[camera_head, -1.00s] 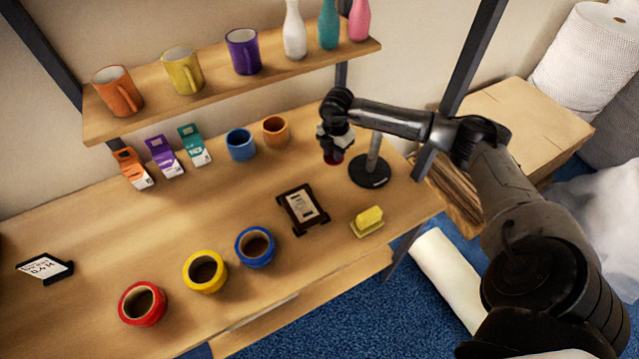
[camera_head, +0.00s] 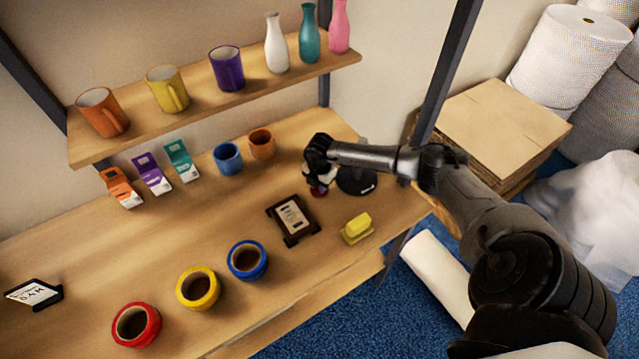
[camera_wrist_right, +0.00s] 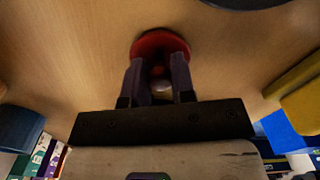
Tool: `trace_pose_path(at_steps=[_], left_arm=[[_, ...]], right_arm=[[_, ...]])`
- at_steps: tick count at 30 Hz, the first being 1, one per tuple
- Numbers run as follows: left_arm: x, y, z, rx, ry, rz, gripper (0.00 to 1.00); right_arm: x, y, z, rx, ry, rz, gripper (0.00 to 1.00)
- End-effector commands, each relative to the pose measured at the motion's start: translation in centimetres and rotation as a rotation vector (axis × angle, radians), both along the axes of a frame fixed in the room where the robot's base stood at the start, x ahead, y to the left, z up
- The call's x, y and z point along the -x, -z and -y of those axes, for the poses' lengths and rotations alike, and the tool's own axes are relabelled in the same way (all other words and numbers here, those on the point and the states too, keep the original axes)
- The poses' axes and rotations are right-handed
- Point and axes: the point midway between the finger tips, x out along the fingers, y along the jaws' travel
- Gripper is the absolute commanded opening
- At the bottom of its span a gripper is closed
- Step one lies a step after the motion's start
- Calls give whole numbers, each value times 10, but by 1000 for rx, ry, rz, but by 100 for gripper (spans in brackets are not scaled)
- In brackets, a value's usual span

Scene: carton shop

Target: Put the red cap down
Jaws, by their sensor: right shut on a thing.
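The red cap (camera_head: 319,191) is a small round red piece under my right gripper (camera_head: 319,182), left of a round black stand base (camera_head: 358,183). In the wrist view the red cap (camera_wrist_right: 160,42) shows as a red disc with a knob between the two dark fingers of my right gripper (camera_wrist_right: 160,68). The gripper is shut on it and points down at the wooden table (camera_head: 235,205). The cap is at or just above the table top; I cannot tell if it touches. My left gripper is out of view.
A black-framed item (camera_head: 293,217) and a yellow block (camera_head: 357,227) lie nearby towards the front. An orange cup (camera_head: 261,143) and a blue cup (camera_head: 228,158) stand to the left. Bare table lies between these and the tape rolls (camera_head: 198,287). A shelf (camera_head: 215,100) hangs above.

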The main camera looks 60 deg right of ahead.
Motion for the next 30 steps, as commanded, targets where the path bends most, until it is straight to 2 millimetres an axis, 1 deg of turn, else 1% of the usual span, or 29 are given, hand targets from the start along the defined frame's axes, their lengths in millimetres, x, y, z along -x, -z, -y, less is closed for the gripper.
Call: trace_pose_path(at_steps=[5, 10, 11, 18, 25, 27, 29, 30], left_arm=[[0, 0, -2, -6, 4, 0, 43], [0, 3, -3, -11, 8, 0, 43], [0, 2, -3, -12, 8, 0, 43], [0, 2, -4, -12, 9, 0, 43], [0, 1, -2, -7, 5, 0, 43], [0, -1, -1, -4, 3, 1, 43], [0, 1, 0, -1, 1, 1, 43], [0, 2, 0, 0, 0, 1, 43]], right_arm=[[0, -1, 1, 1, 0, 1, 1], [0, 4, 1, 1, 0, 1, 1], [0, 3, 1, 1, 0, 1, 26], [0, 2, 1, 1, 0, 0, 49], [0, 2, 1, 1, 0, 1, 49], [0, -2, 1, 1, 0, 1, 49], [0, -6, 1, 2, 0, 2, 49], [-1, -10, 2, 3, 0, 3, 49]])
